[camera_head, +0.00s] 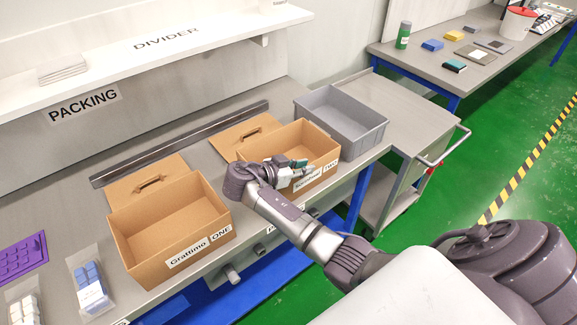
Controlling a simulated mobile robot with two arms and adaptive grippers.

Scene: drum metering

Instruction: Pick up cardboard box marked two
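The cardboard box marked TWO (331,165) stands upright and open on the packing bench, its lid flap folded back to the left. My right gripper (296,170) is at the front wall of this box, near its upper rim and left of the TWO label. The fingers look small and partly overlap the box, so I cannot tell whether they are open or closed on the wall. The forearm hides the box's front left corner. A second cardboard box, marked ONE (170,240), stands open to the left. My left gripper is not in view.
A grey bin (368,138) stands right of box TWO. A grey trolley (410,120) stands beyond the bench end. A purple tray (20,262) and blue bagged items (90,287) lie at the left. A divider shelf (130,50) overhangs the back.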

